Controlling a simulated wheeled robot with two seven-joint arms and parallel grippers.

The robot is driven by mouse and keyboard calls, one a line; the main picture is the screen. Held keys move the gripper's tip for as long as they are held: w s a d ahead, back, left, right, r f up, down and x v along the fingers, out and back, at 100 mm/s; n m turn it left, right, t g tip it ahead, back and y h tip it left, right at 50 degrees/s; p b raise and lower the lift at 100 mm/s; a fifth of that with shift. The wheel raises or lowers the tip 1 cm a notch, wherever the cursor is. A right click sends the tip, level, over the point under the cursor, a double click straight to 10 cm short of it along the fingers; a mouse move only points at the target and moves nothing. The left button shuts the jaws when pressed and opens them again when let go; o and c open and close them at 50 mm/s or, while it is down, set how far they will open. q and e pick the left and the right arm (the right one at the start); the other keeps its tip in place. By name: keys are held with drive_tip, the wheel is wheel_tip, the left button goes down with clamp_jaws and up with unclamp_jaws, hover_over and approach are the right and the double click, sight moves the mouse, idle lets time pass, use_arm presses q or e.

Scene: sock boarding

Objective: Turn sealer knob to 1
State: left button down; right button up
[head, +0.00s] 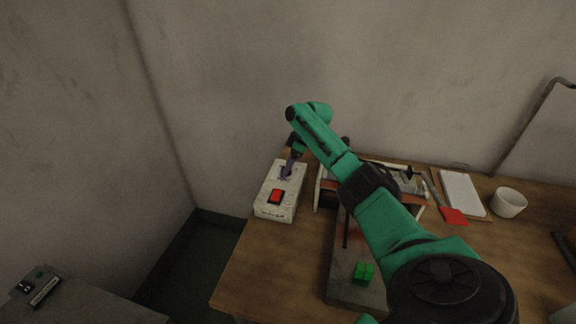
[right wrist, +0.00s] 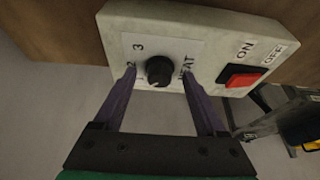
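The sealer's control box (head: 268,208) is a pale speckled box near the table's left back edge. Its black round knob (right wrist: 159,70) shows in the right wrist view, on a light label with 3, 2 and HEAT; a 1 is hard to make out beside a finger. I cannot read the knob's setting clearly. My right gripper (head: 287,173) is at the box, and its purple fingers (right wrist: 159,74) are open on either side of the knob, with a gap on each side. In the head view the gripper hides the knob. My left gripper is not in view.
A red switch (head: 276,196) marked ON and OFF is on the same box. The sealer machine (head: 319,194) stands right of it, partly behind my arm. A green block (head: 364,271), red spatula (head: 454,216), white pad (head: 461,193) and white cup (head: 508,203) are on the table.

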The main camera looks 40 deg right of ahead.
drive_tip(key=b+v, duration=0.1)
drive_tip(key=v, duration=1.3)
drive_tip(key=shift+r, duration=0.3)
drive_tip(key=shift+d, duration=0.1)
